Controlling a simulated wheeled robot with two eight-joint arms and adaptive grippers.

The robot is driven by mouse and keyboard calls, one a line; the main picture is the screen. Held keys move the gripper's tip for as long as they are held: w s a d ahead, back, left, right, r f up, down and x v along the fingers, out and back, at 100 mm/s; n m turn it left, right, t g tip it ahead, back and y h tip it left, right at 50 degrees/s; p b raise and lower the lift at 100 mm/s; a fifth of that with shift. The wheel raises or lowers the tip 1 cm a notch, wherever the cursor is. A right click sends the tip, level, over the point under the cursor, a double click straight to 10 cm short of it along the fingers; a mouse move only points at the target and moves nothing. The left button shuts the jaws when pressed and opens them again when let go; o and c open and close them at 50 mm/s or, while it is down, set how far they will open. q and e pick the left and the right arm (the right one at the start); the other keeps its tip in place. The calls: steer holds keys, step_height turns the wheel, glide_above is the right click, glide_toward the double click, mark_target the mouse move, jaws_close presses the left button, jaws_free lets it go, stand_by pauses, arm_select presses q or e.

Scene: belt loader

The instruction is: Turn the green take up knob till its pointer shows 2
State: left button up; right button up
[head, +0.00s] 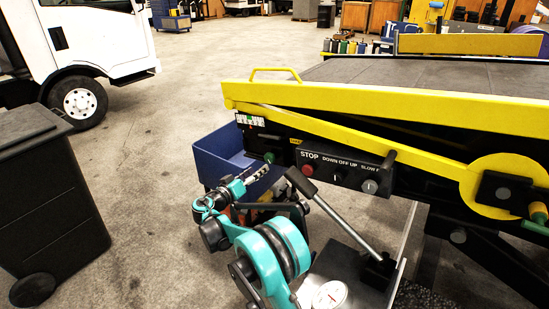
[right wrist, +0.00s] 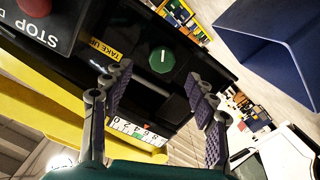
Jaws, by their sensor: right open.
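The green take up knob (right wrist: 161,61) is on the black side panel of the loader, with a short white line on its face. It also shows in the head view (head: 269,157), just beyond my right gripper (head: 251,174). In the right wrist view my right gripper (right wrist: 160,72) is open, its two fingers apart to either side of the knob and nothing between them. I cannot tell whether the fingertips touch it. A white numbered scale (right wrist: 139,133) with coloured marks shows upside down; its pointer reading is too small to tell. My left gripper is not in view.
A yellow TAKE UP label (right wrist: 105,48) lies beside the knob. A STOP button (head: 308,169) and other switches sit right of it. A grey lever (head: 340,222) rises close by my arm. A blue bin (head: 212,160) stands behind the gripper.

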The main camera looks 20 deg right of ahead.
mark_target(268, 159)
steer(key=b+x, duration=0.1)
steer(key=x, duration=0.2)
steer(key=b+x, duration=0.1)
steer(key=x, duration=0.3)
steer(key=shift+w+a, duration=0.2)
steer(key=shift+w, duration=0.1)
steer(key=shift+w+d, duration=0.3)
steer(key=shift+d, duration=0.05)
steer(key=shift+r, duration=0.1)
steer(key=c, duration=1.2)
